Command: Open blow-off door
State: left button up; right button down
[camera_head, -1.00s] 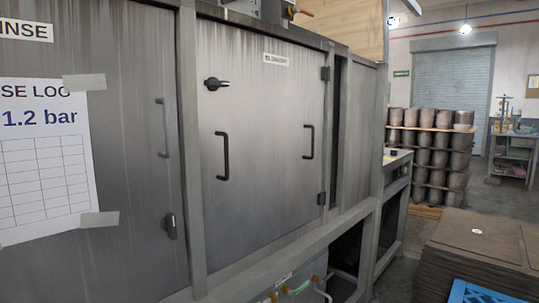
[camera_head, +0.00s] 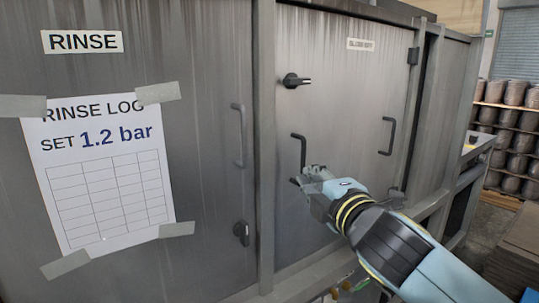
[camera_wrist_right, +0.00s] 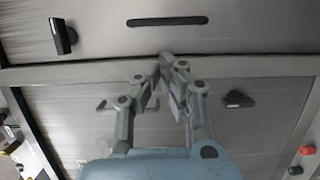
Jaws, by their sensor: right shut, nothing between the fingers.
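The blow-off door (camera_head: 340,110) is a grey metal door, shut, with a label too blurred to read. It has a black latch (camera_head: 292,80) at its upper left, a left black handle (camera_head: 299,149) and a right black handle (camera_head: 388,136). My right gripper (camera_head: 308,176) is shut and empty at the lower end of the left handle and hides part of it. I cannot tell whether they touch. In the right wrist view, the shut fingertips (camera_wrist_right: 166,62) appear against the frame post, with the latch (camera_wrist_right: 237,99) to their right. My left gripper is not in view.
The rinse door (camera_head: 205,150) on the left is shut, with its own handle (camera_head: 238,135), lower latch (camera_head: 240,232) and a taped rinse log (camera_head: 105,170). A frame post (camera_head: 264,150) separates the doors. Stacked pots (camera_head: 510,120) stand at far right.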

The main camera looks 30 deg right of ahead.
jog(key=r, duration=0.2)
jog(key=p, duration=0.2)
send_near(286, 148)
jog(key=x, duration=0.5)
jog(key=shift+w, duration=0.2)
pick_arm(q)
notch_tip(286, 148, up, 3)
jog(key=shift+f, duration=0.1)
pick_arm(e)
jog(key=shift+w+d, duration=0.1)
jog(key=shift+w, duration=0.2)
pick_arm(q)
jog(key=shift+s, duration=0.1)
pick_arm(e)
jog(key=shift+f, duration=0.1)
